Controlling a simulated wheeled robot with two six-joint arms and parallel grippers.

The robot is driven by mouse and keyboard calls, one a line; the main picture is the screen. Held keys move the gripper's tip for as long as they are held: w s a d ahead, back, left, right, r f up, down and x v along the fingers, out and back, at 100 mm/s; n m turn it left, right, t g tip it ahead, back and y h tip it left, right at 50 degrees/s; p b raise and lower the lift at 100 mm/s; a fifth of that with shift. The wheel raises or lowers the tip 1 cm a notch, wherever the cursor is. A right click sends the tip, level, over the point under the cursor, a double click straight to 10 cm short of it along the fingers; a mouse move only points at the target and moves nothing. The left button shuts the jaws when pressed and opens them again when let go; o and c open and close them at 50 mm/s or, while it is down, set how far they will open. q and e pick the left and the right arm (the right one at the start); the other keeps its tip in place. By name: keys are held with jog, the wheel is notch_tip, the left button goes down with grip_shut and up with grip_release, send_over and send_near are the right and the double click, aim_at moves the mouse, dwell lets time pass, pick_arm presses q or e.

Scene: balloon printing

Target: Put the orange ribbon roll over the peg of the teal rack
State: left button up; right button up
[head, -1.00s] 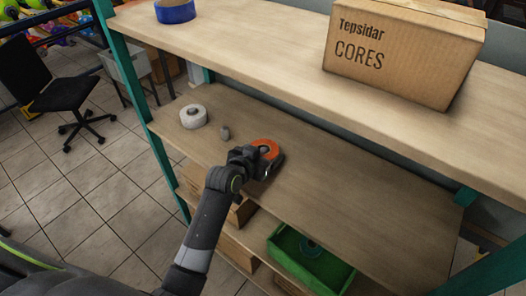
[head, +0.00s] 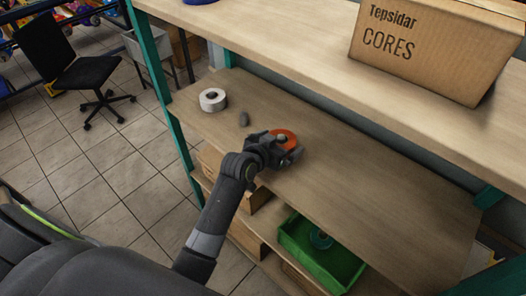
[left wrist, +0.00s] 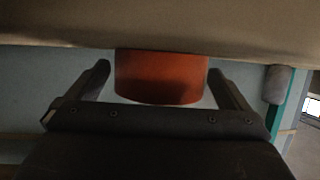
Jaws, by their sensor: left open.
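The orange ribbon roll (head: 285,137) lies flat on the middle shelf of the teal rack (head: 158,84); its centre looks grey, and I cannot tell whether that is its core or something inside it. My left gripper (head: 277,150) is open at the roll's near side. In the left wrist view, which looks upside down, the open fingers (left wrist: 160,72) stand either side of the orange roll (left wrist: 162,80), with gaps showing. My right gripper is out of view.
A white roll (head: 212,99) sits at the shelf's left end. The shelf right of the gripper is clear. The upper board (head: 290,47) overhangs behind and carries a cardboard box (head: 425,50). A green bin (head: 292,246) stands lower down.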

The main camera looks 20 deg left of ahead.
pick_arm(q)
jog(key=b+v, duration=0.2)
jog(key=v, duration=1.4)
jog(key=shift+s, duration=0.45)
jog(key=s+a+f+n+g+y, duration=0.2)
jog(key=s+a+f+g, duration=0.3)
jog(key=s+f, duration=0.4)
jog(key=s+a+f+n+g+y, duration=0.1)
jog(key=s+a+f+g+y, duration=0.4)
jog(key=s, duration=0.7)
notch_tip(320, 180, down, 27)
jog(key=a+h+b, duration=0.1)
jog(key=h, duration=0.2)
jog(key=s+d+f+g+b, duration=0.1)
jog(key=s+f, duration=1.4)
jog(key=f, duration=0.2)
jog(key=shift+d+g, duration=0.15)
jog(key=shift+g, duration=0.25)
